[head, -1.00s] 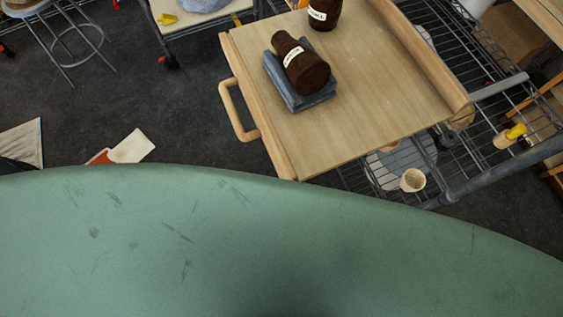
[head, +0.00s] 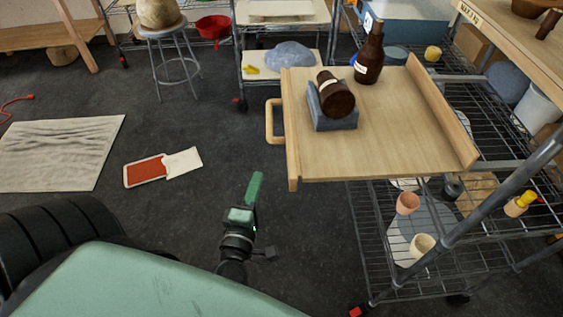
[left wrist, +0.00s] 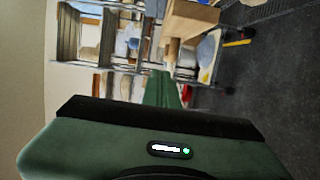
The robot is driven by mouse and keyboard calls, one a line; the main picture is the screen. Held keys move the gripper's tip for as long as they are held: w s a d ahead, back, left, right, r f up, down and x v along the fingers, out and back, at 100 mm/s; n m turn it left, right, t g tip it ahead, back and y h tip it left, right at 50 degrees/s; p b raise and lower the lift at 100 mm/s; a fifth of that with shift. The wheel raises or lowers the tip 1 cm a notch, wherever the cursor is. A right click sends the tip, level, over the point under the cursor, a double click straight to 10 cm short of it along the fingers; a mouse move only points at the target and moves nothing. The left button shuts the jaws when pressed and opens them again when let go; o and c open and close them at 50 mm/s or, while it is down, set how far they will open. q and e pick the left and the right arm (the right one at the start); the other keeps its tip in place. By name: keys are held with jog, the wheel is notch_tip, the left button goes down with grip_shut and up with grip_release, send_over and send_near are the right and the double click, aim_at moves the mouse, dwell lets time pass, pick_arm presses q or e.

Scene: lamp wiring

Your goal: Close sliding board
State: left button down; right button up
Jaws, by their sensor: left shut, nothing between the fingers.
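The sliding board (head: 400,140) is a pale wooden slab with a raised right side, sticking out from a wire rack. Its wooden loop handle (head: 270,121) is on its left edge. On it, a brown bottle (head: 336,98) lies tilted in a grey cradle (head: 334,122), and another brown bottle (head: 369,58) stands upright behind. My left gripper (head: 255,187) is shut and empty over the floor, below and left of the handle and apart from it. Its green fingers (left wrist: 163,90) also show in the left wrist view. My right gripper is out of view.
The wire rack (head: 375,240) under the board holds small cups (head: 421,245). A stool (head: 170,60) and a cart (head: 280,62) stand behind. A pale sheet (head: 60,150) and a red-and-white piece (head: 160,168) lie left. Floor around my left gripper is clear.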

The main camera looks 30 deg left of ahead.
pick_arm(q)
jog(key=w+p, duration=0.2)
jog(key=w, duration=0.7)
jog(key=shift+w+d+p, duration=0.3)
jog(key=shift+w+d, duration=0.05)
jog(key=shift+d, duration=0.15)
